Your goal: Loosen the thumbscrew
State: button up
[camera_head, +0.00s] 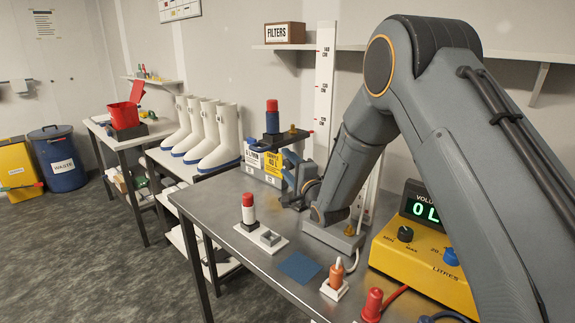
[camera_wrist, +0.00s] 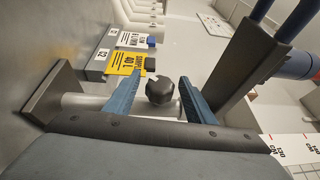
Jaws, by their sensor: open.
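In the wrist view a dark lobed knob (camera_wrist: 160,91), which looks like the thumbscrew, sits in front of a white horizontal tube (camera_wrist: 100,103). My gripper (camera_wrist: 158,82) is open, with one blue finger on each side of the knob. Gaps show between the knob and both fingers, so I see no contact. In the head view my gripper (camera_head: 291,168) is beside the labelled boxes at the back of the bench. I cannot make out the knob there; my arm and gripper crowd that spot.
A box with a yellow label (camera_head: 273,163) stands close to my gripper, with a red-capped dark bottle (camera_head: 272,118) above. A red-and-white bottle (camera_head: 248,208), a blue mat (camera_head: 299,267) and a yellow volume meter (camera_head: 425,262) stand on the steel bench. The bench's front left is clear.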

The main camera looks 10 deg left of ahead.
jog(key=c, duration=1.1)
jog(key=shift+o, duration=0.2)
jog(key=shift+r, duration=0.1)
jog(key=shift+r+n+g+h+p, duration=0.1)
jog(key=shift+n+g+h+p, duration=0.45)
jog(key=shift+g+p, duration=0.35)
jog(key=shift+n+g+h+p, duration=0.35)
jog(key=shift+g+h+p, duration=0.45)
jog(key=shift+h+p, duration=0.15)
jog(key=shift+f+g+h+p, duration=0.2)
jog(key=shift+g+h+p, duration=0.1)
jog(key=shift+h+p, duration=0.1)
jog(key=shift+f, duration=0.1)
